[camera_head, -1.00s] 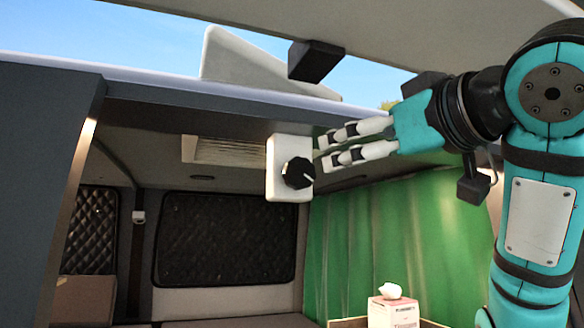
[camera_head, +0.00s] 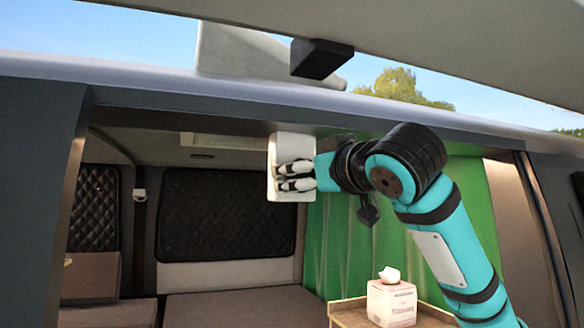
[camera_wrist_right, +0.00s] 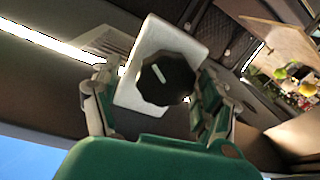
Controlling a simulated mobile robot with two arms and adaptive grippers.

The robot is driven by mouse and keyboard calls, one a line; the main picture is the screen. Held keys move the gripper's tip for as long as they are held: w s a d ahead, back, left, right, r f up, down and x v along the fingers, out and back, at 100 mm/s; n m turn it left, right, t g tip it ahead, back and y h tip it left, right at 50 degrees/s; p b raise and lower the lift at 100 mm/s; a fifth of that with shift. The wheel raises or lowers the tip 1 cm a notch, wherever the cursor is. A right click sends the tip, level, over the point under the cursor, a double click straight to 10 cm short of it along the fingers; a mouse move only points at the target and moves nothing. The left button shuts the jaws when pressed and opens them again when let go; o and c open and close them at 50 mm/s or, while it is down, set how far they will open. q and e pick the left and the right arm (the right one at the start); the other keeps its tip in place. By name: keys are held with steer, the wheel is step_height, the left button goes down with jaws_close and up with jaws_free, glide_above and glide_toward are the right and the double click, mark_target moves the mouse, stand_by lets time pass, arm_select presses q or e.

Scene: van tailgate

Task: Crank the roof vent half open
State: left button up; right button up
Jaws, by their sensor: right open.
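A white control box (camera_head: 291,140) hangs under the roof edge. Its black crank knob (camera_wrist_right: 167,78) with a white pointer line shows in the right wrist view; in the head view my fingers cover it. My right gripper (camera_head: 294,177) is in front of the box. In the right wrist view its open fingers (camera_wrist_right: 155,105) are on either side of the knob; I cannot tell whether they touch it. A pale framed vent (camera_head: 225,142) is in the ceiling behind the box, and its louvres (camera_wrist_right: 108,42) show in the wrist view. My left gripper is out of view.
The raised tailgate (camera_head: 450,50) spans the top, with a black block (camera_head: 320,58) under it. A pale wedge (camera_head: 245,52) stands above the roof edge. A green curtain (camera_head: 340,235) hangs behind my arm. A tissue box (camera_head: 391,302) stands low on a wooden surface.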

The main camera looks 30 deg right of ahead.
steer(key=shift+a, duration=0.3)
steer(key=shift+w+a, duration=0.2)
steer(key=c, duration=0.4)
steer(key=shift+f, duration=0.1)
steer(key=shift+c, duration=0.9)
steer(key=shift+d, duration=0.15)
steer(key=c, duration=0.6)
steer(key=shift+f+m+b, duration=0.25)
steer(key=shift+m+b, duration=0.05)
steer(key=shift+b, duration=0.35)
steer(key=shift+m, duration=0.3)
steer(key=shift+r, duration=0.15)
steer(key=o, duration=0.9)
steer(key=shift+o, duration=1.4)
steer(key=shift+s+a+r, duration=0.1)
steer(key=shift+a+r, duration=0.05)
steer(key=shift+a, duration=0.05)
